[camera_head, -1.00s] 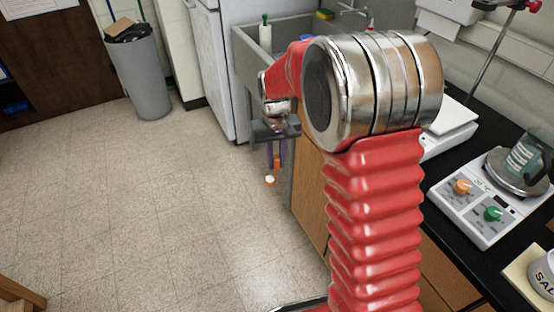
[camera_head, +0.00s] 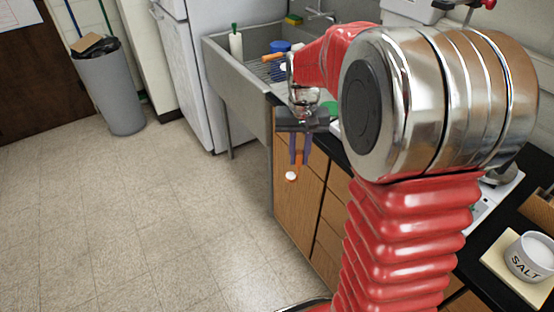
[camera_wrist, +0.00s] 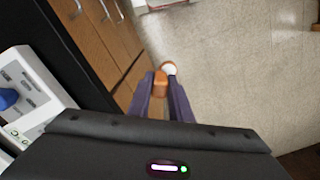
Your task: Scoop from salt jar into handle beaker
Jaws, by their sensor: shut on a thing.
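My gripper (camera_head: 299,157) hangs in front of the wooden cabinets, over the floor beside the counter. Its two purple fingers are shut on an orange-handled scoop (camera_head: 291,176), whose round white end sticks out below them. The scoop (camera_wrist: 168,69) also shows between the fingertips in the wrist view; what its white end holds is too small to tell. The white salt jar (camera_head: 528,258), marked SALT, stands upright at the lower right, well apart from my gripper. The handle beaker is not visible now; my red arm covers much of the counter.
The black counter (camera_head: 505,225) runs along the right, with a pale board (camera_head: 500,265) under the jar. A grey sink (camera_head: 240,85) is behind my gripper. A white device with a blue knob (camera_wrist: 8,98) shows in the wrist view.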

